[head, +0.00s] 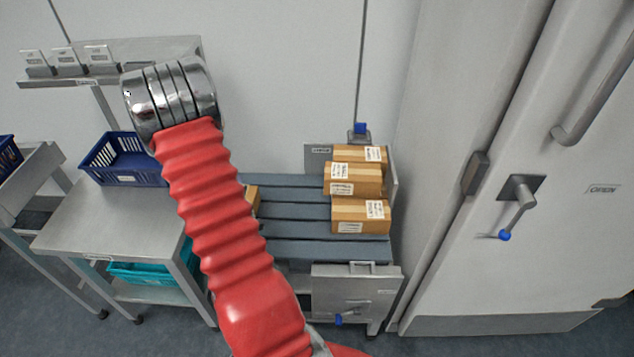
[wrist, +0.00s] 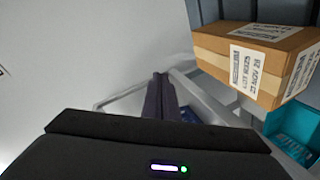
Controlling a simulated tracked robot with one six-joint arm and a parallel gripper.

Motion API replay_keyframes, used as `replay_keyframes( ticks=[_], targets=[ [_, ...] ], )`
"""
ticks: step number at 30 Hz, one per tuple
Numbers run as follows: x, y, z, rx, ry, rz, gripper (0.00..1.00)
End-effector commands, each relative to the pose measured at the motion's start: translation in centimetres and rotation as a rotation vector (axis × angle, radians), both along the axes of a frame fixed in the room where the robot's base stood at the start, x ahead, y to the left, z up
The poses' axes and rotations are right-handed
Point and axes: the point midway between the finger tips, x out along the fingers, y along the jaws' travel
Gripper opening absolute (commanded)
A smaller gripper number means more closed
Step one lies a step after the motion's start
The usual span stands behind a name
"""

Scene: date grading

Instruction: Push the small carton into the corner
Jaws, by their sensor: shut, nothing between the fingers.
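In the head view a carton (head: 252,197) shows only as a brown edge on the left of a slatted bench (head: 290,228); my arm hides the rest. The wrist view shows a taped, labelled carton (wrist: 235,65) at upper right, probably the same one. My gripper (wrist: 160,85) is shut and empty, left of that carton and apart from it. In the head view my arm hides the fingers. Three taped cartons, at the back (head: 376,154), middle (head: 345,180) and front (head: 361,215), sit at the bench's right end, by a raised back plate (head: 318,155) and side plate.
A steel table (head: 105,222) left of the bench bears a dark blue basket (head: 127,170); a teal crate (head: 150,272) is on its lower shelf. A wall shelf (head: 60,83) is behind. A large door (head: 535,130) with a handle stands right. The bench middle is clear.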

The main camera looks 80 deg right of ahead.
Motion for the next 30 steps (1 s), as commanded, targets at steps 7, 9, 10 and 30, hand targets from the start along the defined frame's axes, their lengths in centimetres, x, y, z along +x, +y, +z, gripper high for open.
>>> replay_keyframes(
  ticks=[7,9,10,30],
  targets=[
    [-8.1,-2.7,-3.8,-0.160,0.181,-0.131,0.00],
    [-10.3,-3.0,-4.6,-0.203,0.239,-0.166,0.00],
    [-11.3,-3.0,-4.9,-0.221,0.264,-0.180,0.00],
    [-17.5,-2.6,-6.6,-0.350,0.455,-0.272,0.00]
  ],
)
